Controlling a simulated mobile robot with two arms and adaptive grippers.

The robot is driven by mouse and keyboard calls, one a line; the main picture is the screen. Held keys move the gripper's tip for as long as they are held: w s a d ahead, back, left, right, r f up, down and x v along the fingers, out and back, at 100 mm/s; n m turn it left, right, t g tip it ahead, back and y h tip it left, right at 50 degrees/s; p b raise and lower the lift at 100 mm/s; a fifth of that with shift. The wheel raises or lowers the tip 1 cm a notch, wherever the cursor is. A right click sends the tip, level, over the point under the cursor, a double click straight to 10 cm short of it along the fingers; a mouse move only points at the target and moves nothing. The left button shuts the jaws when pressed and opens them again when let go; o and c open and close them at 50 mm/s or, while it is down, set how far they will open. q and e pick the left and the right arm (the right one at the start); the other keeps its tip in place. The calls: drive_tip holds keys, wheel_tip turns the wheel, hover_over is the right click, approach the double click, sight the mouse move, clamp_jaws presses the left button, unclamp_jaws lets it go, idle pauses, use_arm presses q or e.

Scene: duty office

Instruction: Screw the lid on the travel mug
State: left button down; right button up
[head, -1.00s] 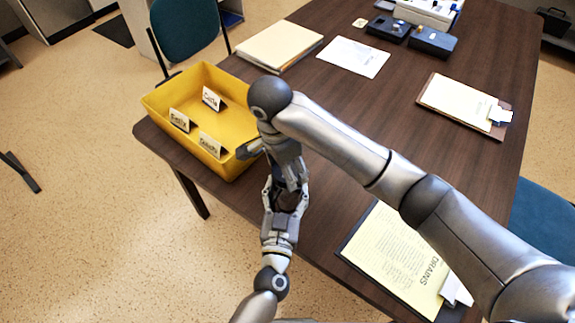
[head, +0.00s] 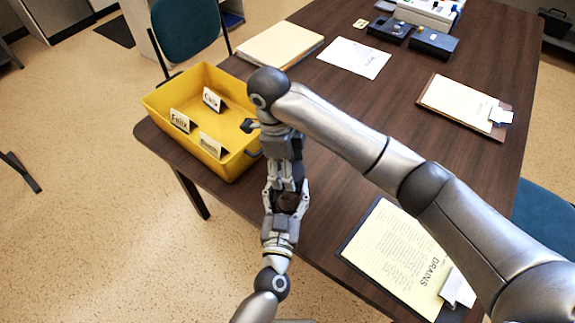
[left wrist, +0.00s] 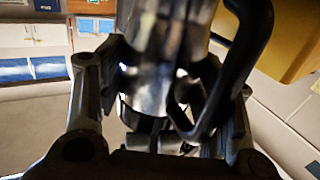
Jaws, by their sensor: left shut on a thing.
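The travel mug shows in the left wrist view as a shiny metal body (left wrist: 165,45) with a black handle (left wrist: 240,65). My left gripper (left wrist: 160,95) is shut on it, with a finger on each side. In the head view my left gripper (head: 286,203) comes up from the bottom at the table's front left edge, and the mug is mostly hidden between the two hands. My right gripper (head: 286,180) points down right over the left one. Its fingertips are too small and covered to tell whether they are open or hold something. I cannot make out the lid.
A yellow tray (head: 158,108) with several name cards stands at the table's left corner, close to my right wrist. A clipboard (head: 352,240) lies at the front right, a folder stack (head: 280,42) behind. The dark table (head: 400,135) is clear in the middle.

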drive_tip(key=shift+o, duration=1.4)
drive_tip(key=shift+r, duration=2.25)
drive_tip(key=shift+c, duration=0.4)
